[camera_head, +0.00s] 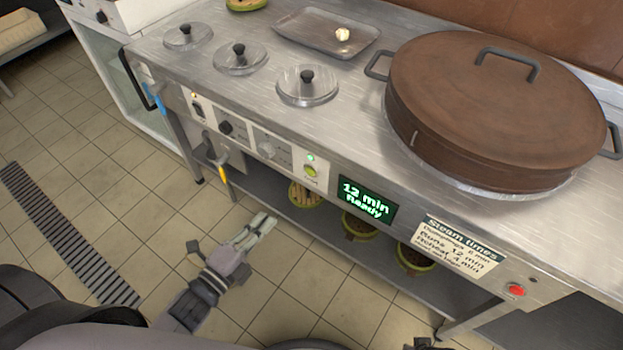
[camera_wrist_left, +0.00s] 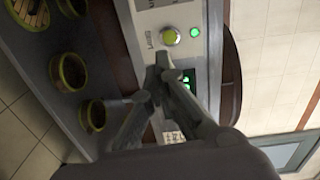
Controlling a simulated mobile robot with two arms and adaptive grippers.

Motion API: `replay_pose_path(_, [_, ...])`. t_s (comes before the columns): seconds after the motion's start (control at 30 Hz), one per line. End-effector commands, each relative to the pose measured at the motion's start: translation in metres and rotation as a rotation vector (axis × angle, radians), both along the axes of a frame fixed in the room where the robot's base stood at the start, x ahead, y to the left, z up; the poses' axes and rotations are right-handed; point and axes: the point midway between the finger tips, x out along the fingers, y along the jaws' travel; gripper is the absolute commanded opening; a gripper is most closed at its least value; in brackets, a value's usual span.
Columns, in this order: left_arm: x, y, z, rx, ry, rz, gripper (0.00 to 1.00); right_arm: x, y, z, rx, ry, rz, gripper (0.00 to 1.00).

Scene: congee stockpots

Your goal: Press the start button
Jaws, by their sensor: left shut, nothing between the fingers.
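A round yellow-green button (camera_head: 310,171) sits on a white panel on the front of the steel counter, below a lit green lamp (camera_head: 311,157). In the left wrist view the button (camera_wrist_left: 170,36) shows just beyond my fingertips, with the lit lamp (camera_wrist_left: 195,32) beside it. Next to it a display (camera_head: 366,201) reads "12 min Ready". My left gripper (camera_head: 264,221) is shut and empty in front of the counter, below and left of the button in the head view. A gap shows between its tips and the button. My right gripper is not clearly in view.
The panel also has dark knobs (camera_head: 227,127) and a red button (camera_head: 516,291) far right. A "Steam times" card (camera_head: 457,247) hangs below a large brown lidded pot (camera_head: 495,105). Baskets (camera_head: 359,226) stand on the lower shelf.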

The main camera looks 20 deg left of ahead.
Motion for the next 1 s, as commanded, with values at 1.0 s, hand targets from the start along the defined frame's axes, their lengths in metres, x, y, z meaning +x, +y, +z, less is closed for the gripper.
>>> replay_pose_path(1.0, [0.080, -0.033, 0.015, 0.032, -0.057, -0.021, 0.00, 0.010, 0.002, 0.015, 0.002, -0.013, -0.002, 0.00])
